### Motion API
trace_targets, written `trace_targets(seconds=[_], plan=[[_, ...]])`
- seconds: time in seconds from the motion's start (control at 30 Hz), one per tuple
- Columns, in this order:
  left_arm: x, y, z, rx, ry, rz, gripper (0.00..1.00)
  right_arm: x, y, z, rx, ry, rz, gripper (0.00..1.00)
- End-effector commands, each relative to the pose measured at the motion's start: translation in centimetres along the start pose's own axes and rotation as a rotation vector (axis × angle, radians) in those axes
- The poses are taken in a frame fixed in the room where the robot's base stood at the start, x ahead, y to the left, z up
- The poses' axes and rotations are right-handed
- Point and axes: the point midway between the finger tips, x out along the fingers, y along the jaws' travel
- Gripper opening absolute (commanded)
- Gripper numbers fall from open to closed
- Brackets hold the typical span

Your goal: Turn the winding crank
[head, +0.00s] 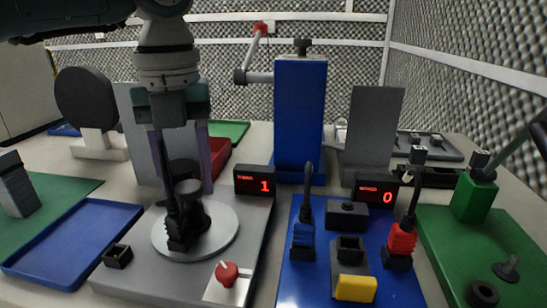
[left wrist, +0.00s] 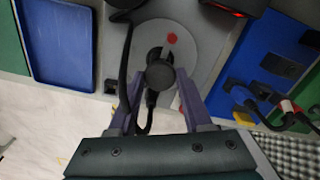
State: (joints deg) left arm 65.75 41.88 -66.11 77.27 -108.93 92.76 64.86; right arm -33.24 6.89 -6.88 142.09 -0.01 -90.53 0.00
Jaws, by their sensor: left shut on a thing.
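A grey base (head: 135,230) carries a pale round disc (head: 222,238) with a black upright handle (head: 190,212) on it, which I take for the winding crank. In the left wrist view, the handle's round black top (left wrist: 160,74) sits between my fingers, with a grey bar and a red dot (left wrist: 172,38) on the disc beyond it. My left gripper (head: 183,180) points down and is shut on this handle. A display (head: 254,181) at the back of the base reads 1. The disc's centre is partly hidden by the handle and fingers. My right gripper is not in view.
A blue post (head: 300,110) with a red-knobbed crank arm (head: 259,30) stands behind. A red dial (head: 227,273) and a small black box (head: 118,256) are near the base's front. A blue tray (head: 75,240) lies left; a blue board (head: 320,280) with plugs lies right.

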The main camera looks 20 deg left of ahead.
Motion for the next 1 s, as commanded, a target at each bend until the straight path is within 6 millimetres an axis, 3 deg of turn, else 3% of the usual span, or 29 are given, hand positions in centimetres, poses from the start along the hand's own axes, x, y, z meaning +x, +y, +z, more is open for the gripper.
trace_targets(seconds=[1.0], plan=[[0.0, 0.1, 0.0, -0.509, -0.001, 0.003, 0.0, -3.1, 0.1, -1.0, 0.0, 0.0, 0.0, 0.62]])
